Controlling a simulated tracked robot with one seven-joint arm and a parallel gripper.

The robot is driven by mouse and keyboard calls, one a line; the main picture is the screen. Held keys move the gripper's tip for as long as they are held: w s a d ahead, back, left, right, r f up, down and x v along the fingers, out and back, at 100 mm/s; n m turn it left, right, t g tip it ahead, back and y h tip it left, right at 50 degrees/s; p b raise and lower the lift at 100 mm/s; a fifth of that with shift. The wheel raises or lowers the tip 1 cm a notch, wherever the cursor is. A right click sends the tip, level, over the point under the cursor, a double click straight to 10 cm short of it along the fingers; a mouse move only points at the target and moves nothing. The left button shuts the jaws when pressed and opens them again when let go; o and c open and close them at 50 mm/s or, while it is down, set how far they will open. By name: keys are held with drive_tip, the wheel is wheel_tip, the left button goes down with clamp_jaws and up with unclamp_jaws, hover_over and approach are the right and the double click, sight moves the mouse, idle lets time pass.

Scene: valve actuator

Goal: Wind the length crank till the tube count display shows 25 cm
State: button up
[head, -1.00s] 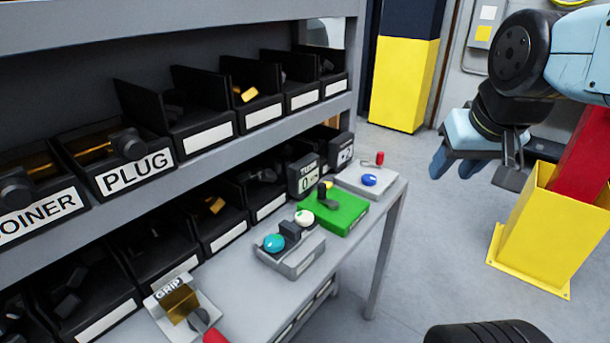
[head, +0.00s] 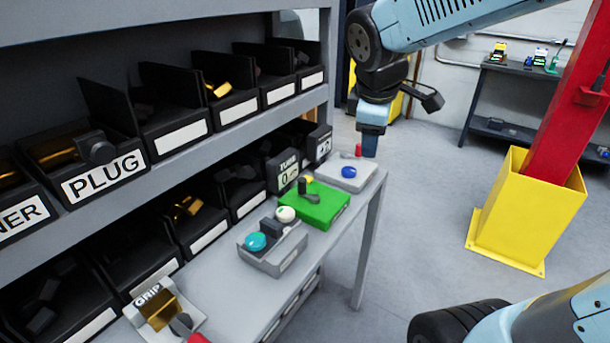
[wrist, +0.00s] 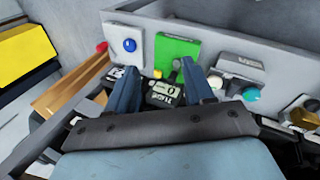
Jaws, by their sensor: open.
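My gripper (head: 370,143) hangs beside the far end of the bench, apart from the controls in the head view. In the wrist view its two blue fingers are spread and empty (wrist: 158,68). The tube count display (head: 282,172) stands on the bench and reads 0; it shows upside down between the fingers in the wrist view (wrist: 164,95). A green box (head: 316,205) in front of it carries a dark lever and a yellow knob. No readable label marks the length crank.
A second display (head: 318,145) stands beside the first, its text unclear. A grey control box (head: 274,256) with teal and white buttons and a GRIP station (head: 158,312) are nearer. Bins line the shelves. A yellow post base (head: 525,222) stands right; open floor lies between.

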drive_tip(key=w+a+f+n, duration=0.4)
drive_tip(key=w+a+n, duration=0.25)
drive_tip(key=n, duration=1.15)
approach(302, 180)
drive_tip(key=shift+g, duration=0.3)
drive_tip(key=x, duration=1)
drive_tip(key=shift+w+f, duration=0.25)
drive_tip(key=shift+w, duration=0.15)
drive_tip(key=shift+c, duration=0.4)
